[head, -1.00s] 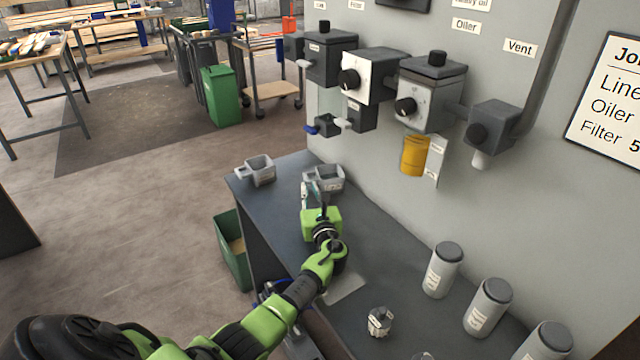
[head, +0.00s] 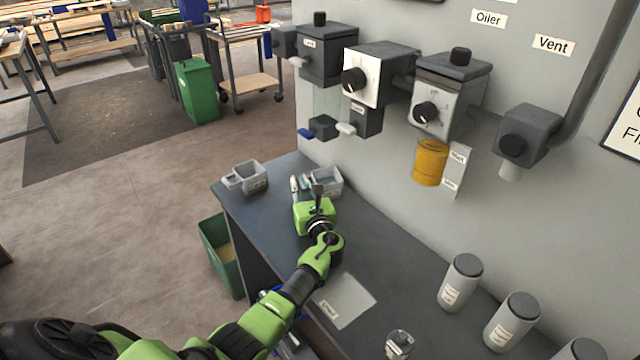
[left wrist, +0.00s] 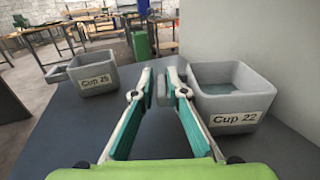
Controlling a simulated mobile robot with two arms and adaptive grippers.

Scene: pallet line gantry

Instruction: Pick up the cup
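A grey open-topped cup labelled "Cup 22" (left wrist: 235,100) stands upright on the dark bench; it also shows in the head view (head: 328,184). My left gripper (head: 301,184) is at the cup's left side. In the left wrist view its fingertips (left wrist: 163,84) are on either side of a grey tab, which looks like the cup's handle. I cannot tell whether both fingers press on it. A second grey cup, "Cup 25" (left wrist: 97,76), stands apart to the left, also visible in the head view (head: 250,178). My right gripper is not in view.
The dark bench (head: 262,215) runs along a grey wall carrying control boxes and a yellow container (head: 430,163). A pale labelled plate (head: 347,298), a small jar (head: 399,346) and capped grey canisters (head: 461,284) occupy the nearer bench. A green bin (head: 217,250) stands beside it.

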